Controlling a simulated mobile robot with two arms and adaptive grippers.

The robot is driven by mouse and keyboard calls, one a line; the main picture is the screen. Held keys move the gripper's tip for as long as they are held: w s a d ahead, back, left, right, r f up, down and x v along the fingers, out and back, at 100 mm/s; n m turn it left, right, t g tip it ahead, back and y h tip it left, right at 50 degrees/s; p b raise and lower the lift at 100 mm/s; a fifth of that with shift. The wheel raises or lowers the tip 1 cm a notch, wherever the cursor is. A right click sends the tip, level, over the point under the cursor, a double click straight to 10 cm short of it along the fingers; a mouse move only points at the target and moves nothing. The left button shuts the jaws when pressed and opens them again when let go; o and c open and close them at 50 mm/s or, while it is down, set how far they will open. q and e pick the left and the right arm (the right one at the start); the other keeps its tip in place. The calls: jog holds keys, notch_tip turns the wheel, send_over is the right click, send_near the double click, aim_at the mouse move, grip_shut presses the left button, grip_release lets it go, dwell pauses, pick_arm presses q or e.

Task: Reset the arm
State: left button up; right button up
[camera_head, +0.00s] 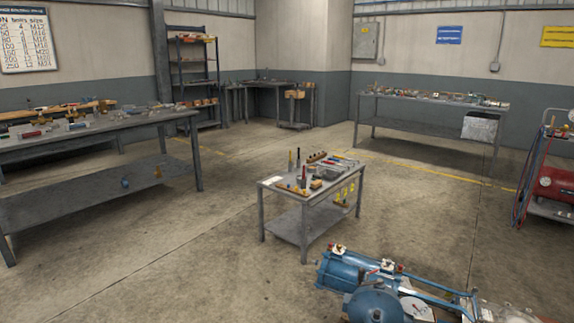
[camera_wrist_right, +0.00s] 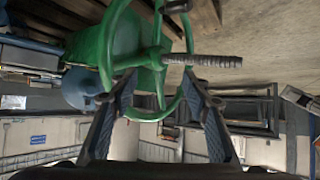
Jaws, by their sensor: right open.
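My right gripper (camera_wrist_right: 158,88) shows in the right wrist view, its two dark ridged fingers spread apart. A green handwheel (camera_wrist_right: 110,30) with a thin rim, hub and spokes lies just beyond and around the fingertips. A grey threaded stem (camera_wrist_right: 205,61) sticks out from its hub to the right. Part of the rim crosses the space between the fingers. I cannot tell whether the fingers touch it. The right wrist picture looks upside down, with the room's wall low in the frame. Neither gripper shows in the head view.
In the head view, a small tool table (camera_head: 285,189) stands mid-floor. Blue valve equipment (camera_head: 375,300) lies in the lower right foreground. A long workbench (camera_head: 80,133) is at left, another bench (camera_head: 425,98) at back right, and a red tank (camera_head: 555,180) at the right edge. Floor between is clear.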

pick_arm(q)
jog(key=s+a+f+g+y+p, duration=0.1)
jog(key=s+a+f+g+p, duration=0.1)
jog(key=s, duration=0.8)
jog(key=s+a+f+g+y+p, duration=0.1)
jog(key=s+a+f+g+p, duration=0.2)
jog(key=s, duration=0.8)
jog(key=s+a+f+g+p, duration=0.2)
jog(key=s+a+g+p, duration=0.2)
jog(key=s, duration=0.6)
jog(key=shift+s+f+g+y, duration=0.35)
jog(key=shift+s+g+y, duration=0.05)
pick_arm(e)
jog(key=s+d+f+g+h, duration=0.1)
jog(key=s+d+f+g, duration=0.1)
jog(key=s, duration=0.8)
jog(key=s+d+f+g+h, duration=0.1)
jog(key=s+d+f+g, duration=0.2)
jog(key=s, duration=0.8)
jog(key=s+d+f+g, duration=0.2)
jog(key=s+d+g, duration=0.2)
jog(key=s, duration=0.6)
jog(key=shift+s+f+g+h, duration=0.35)
jog(key=shift+s+g+h, duration=0.05)
